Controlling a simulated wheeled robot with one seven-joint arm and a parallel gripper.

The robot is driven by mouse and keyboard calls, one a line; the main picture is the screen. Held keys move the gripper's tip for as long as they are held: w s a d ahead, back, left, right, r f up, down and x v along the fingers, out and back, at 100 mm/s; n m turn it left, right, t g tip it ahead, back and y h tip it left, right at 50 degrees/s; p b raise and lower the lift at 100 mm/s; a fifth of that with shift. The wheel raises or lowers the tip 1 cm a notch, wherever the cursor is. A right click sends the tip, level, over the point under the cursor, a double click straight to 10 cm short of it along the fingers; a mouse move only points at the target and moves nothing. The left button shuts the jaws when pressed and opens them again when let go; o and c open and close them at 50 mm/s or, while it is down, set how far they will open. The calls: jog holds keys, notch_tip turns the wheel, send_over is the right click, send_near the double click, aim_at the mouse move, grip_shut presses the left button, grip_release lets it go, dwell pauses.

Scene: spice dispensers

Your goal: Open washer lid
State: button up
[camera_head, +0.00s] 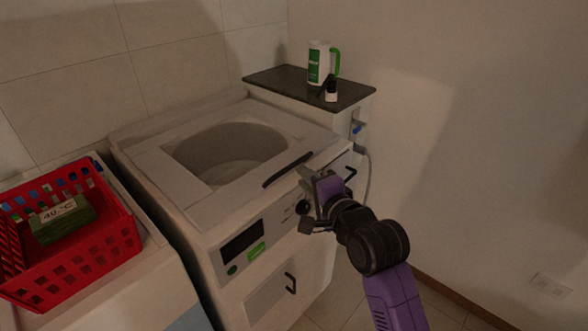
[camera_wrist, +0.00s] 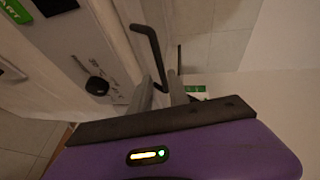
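The white top-loading washer (camera_head: 187,205) stands in the middle of the head view. A round tub (camera_head: 230,150) shows inside its pale top frame; I cannot tell whether a clear pane covers it. A black bar handle (camera_head: 288,169) lies along the front edge of the top, and it also shows in the wrist view (camera_wrist: 150,45). My gripper (camera_head: 318,190) is at the washer's front right corner, by the handle's right end. In the wrist view its two fingers (camera_wrist: 160,90) are apart, with the handle's end close to or between them. Contact is not clear.
A dark display (camera_head: 243,242) and a black knob (camera_head: 303,207) are on the front panel. A cabinet (camera_head: 290,84) at right holds a white-and-green jug (camera_head: 319,65) and small bottle (camera_head: 331,92). A wall is at right.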

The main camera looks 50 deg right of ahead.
aim_at(292, 164)
jog(key=shift+x, duration=3.85)
jog(key=shift+r, duration=0.1)
grip_shut()
